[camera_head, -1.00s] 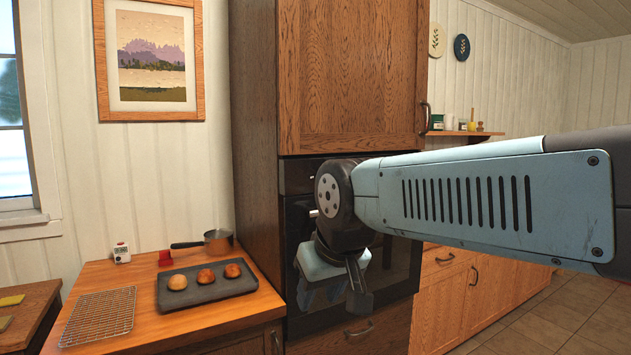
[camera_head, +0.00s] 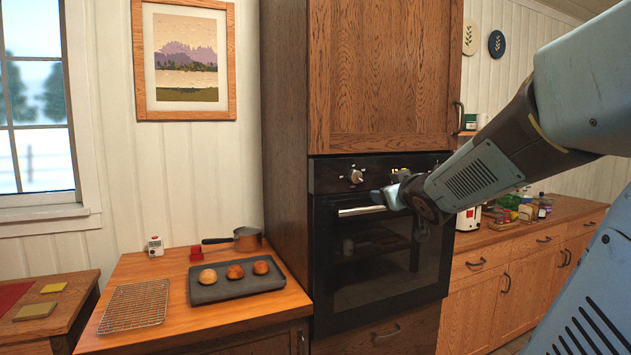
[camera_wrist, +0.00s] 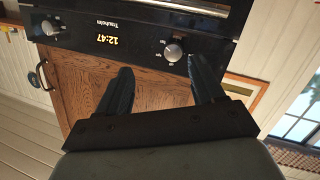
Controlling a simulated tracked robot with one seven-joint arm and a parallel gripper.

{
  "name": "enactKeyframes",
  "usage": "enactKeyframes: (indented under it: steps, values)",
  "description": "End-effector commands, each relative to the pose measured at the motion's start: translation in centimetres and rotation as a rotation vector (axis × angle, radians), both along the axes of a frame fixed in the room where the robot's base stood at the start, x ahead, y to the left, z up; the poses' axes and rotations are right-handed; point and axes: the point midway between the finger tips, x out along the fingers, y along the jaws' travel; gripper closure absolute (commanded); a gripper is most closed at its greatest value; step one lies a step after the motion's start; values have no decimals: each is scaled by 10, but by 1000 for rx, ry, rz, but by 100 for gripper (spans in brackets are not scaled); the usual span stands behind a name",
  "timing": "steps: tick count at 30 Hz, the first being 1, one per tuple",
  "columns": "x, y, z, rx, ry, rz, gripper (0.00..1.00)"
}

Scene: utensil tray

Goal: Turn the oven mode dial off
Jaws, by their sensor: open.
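The black oven (camera_head: 380,265) stands in a tall wooden cabinet, its door shut. On its control panel, a silver dial (camera_head: 355,176) sits left of the clock display (camera_head: 400,172). The wrist view is upside down: this dial (camera_wrist: 173,52) shows right of the clock reading 12:47, and another dial (camera_wrist: 48,27) is at far left. I cannot tell which is the mode dial; the markings are too small. My gripper (camera_wrist: 161,68) is open and empty, its two dark fingers on either side of the near dial's line, apparently short of it. In the head view my gripper (camera_head: 390,196) is near the panel, partly hidden.
The oven's door handle (camera_head: 362,211) juts out below the panel. On the left counter are a tray (camera_head: 215,296) with buns, a wire rack (camera_head: 135,304), a pan (camera_head: 247,238), a red cup (camera_head: 196,254) and a timer (camera_head: 155,246). A wooden cabinet door is above.

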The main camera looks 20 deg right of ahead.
Motion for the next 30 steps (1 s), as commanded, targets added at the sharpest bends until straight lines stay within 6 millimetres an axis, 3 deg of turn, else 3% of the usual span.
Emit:
enactKeyframes:
  steps: [6, 19, 30]
  values:
    - [14, -22, 5, -85, -116, 170, 32]
    - [17, -23, 1, -113, -172, 340, 32]
    - [75, -16, 1, -114, -170, 341, 32]
